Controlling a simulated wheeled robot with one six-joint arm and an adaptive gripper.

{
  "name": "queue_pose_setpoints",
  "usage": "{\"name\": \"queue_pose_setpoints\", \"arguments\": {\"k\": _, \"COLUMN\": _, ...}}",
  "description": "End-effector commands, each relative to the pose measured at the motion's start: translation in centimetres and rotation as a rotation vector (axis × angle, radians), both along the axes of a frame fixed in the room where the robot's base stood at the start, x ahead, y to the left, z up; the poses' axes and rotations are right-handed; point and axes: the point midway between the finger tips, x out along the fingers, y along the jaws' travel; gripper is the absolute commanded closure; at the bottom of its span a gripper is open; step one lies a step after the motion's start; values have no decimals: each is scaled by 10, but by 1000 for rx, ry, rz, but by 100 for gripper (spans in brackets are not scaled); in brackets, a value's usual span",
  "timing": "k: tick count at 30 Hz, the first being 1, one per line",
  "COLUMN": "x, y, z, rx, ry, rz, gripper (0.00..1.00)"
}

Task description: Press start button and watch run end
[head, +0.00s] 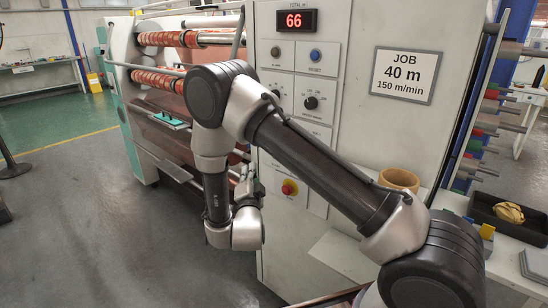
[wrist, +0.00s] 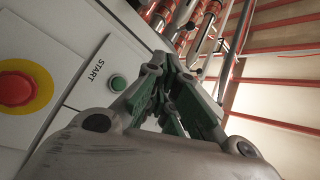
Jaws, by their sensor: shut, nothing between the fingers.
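The green start button (wrist: 118,83), beside the label "START", shows in the wrist view on a pale panel. My gripper (wrist: 172,85) has its fingers together and empty, to the right of the button in the picture. I cannot tell whether they touch the panel. In the head view my gripper (head: 248,185) is small, close to the machine's front and left of the red stop button. I cannot make out the start button there. The counter (head: 297,20) reads 66. The job sign (head: 404,75) reads 40 m, 150 m/min.
The red stop button (head: 289,188) on its yellow plate is near my gripper; it also shows in the wrist view (wrist: 15,89). Knobs (head: 311,103) sit higher on the panel. Rollers (head: 165,80) stand to the left. A tape roll (head: 398,179) and black tray (head: 486,211) are at right.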

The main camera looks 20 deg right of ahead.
Motion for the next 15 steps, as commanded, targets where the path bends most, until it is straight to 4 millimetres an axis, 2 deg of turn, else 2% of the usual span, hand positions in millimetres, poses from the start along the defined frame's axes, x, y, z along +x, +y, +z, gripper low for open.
{"name": "queue_pose_setpoints", "arguments": {"k": 9, "x": 25, "y": -39, "z": 0, "rx": 0, "ry": 1, "rz": -3, "gripper": 100}}
{"name": "queue_pose_setpoints", "arguments": {"k": 15, "x": 36, "y": -55, "z": 0, "rx": -1, "ry": 0, "rz": -2, "gripper": 100}}
